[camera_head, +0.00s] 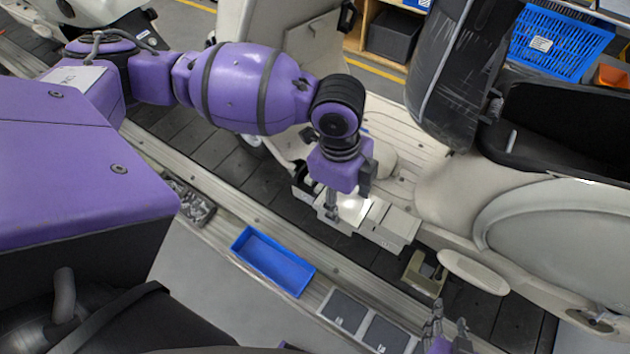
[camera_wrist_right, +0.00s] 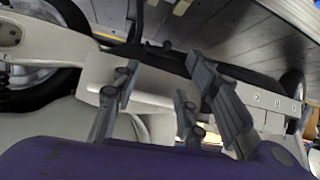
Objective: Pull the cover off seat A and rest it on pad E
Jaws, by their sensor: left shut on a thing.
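My left gripper (camera_head: 346,198) reaches down over a row of pale boxes beside the scooter on the conveyor. It is shut on a bright, light-grey flat piece, which looks like the cover (camera_head: 355,211). Seat A is not clearly told apart under the gripper, and no letters can be read. Whether the cover still touches what is below it cannot be told. Two grey square pads (camera_head: 344,311) lie side by side in a pale frame at the front edge; which one is pad E cannot be told. My right gripper (camera_head: 441,330) is at the bottom edge, with its fingers apart and empty in the right wrist view (camera_wrist_right: 158,88).
A blue tray (camera_head: 273,261) lies on the front ledge, left of the pads. Metal parts (camera_head: 190,200) lie further left. An olive-grey holder (camera_head: 424,275) and a pale oval piece (camera_head: 473,271) are right of the boxes. The cream scooter body (camera_head: 450,195) stands close behind.

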